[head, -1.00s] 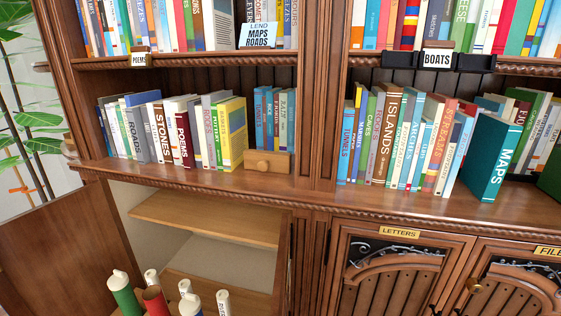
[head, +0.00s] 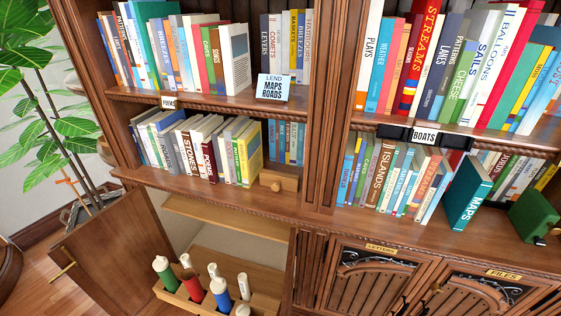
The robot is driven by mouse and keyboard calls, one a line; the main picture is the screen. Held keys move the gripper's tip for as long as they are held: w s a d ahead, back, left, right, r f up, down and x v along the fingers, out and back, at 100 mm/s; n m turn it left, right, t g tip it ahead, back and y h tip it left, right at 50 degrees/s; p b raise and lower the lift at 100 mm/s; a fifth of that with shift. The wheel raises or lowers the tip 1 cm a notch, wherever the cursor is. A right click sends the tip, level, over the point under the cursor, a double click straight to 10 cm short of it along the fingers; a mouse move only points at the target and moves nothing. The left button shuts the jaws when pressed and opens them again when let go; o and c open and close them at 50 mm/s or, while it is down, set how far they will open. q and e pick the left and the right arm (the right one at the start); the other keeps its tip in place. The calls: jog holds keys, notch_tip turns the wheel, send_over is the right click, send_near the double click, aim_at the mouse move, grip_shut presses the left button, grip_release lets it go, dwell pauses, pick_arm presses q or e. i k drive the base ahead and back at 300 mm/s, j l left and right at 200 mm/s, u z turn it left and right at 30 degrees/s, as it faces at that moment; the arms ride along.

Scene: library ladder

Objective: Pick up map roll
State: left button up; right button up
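One is a green roll (head: 166,275) with a white top, one a red roll (head: 192,287), one a blue roll (head: 221,293). White rolls stand beside them, including one at the right (head: 244,286). The lower ends of the rolls are hidden in the holder. Neither of my grippers shows in the head view.
The cupboard door (head: 112,258) stands open at the left. Bookshelves full of books rise above, with a teal MAPS book (head: 467,195) leaning at the right and a wooden box (head: 278,181) on the middle shelf. A plant (head: 40,95) stands at the left. Closed cupboard doors (head: 375,280) are at the right.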

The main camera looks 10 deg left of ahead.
aim_at(244, 283)
jog(key=u, duration=0.75)
